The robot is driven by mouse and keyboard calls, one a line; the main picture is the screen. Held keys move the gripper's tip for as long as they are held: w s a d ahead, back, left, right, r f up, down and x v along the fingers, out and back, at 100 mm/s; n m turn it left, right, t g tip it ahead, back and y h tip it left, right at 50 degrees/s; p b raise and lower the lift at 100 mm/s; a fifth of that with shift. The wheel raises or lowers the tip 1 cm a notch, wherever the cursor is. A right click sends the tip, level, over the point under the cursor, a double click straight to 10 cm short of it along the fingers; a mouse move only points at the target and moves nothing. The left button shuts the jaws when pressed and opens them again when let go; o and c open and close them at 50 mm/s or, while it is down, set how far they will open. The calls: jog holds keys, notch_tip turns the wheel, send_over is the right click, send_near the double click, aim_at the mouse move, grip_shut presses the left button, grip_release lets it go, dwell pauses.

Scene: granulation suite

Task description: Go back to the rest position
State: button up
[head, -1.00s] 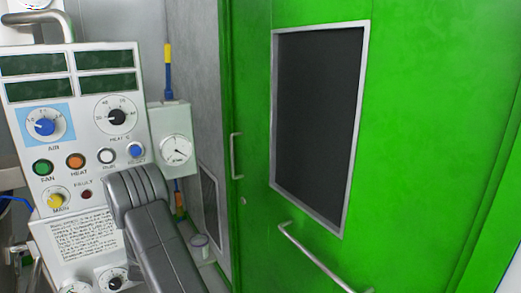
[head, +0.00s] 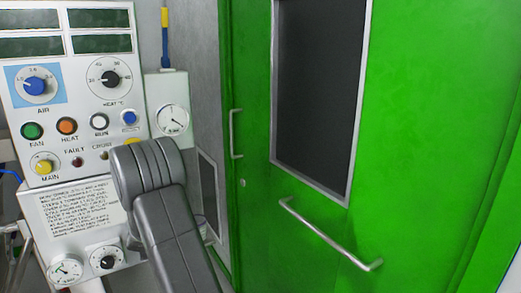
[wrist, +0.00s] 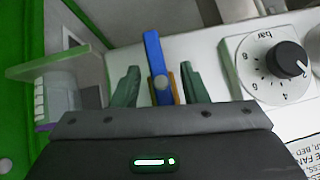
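My gripper (wrist: 160,88) shows in the wrist view with its two green fingers apart. A blue lever (wrist: 153,60) with a grey round pivot appears in the gap between the fingers. I cannot tell its distance from the fingertips, but neither finger is seen closed on it. A tan-yellow part shows behind the lever. In the head view my grey arm link rises in front of the control panel (head: 75,110) and hides part of its lower right side. The gripper itself is out of that view.
A black knob on a bar dial (wrist: 287,60) is right of the fingers in the wrist view. A gauge box (head: 170,110) stands beside the panel. A green door (head: 430,130) with a dark window (head: 315,90) and a protruding handle (head: 325,235) fills the right.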

jog(key=shift+f+y+b, duration=0.2)
jog(key=shift+y+b, duration=0.2)
jog(key=shift+b, duration=2.1)
jog(key=shift+s+r+m+b, duration=0.1)
jog(key=shift+r+m+b, duration=0.15)
jog(key=shift+b, duration=0.4)
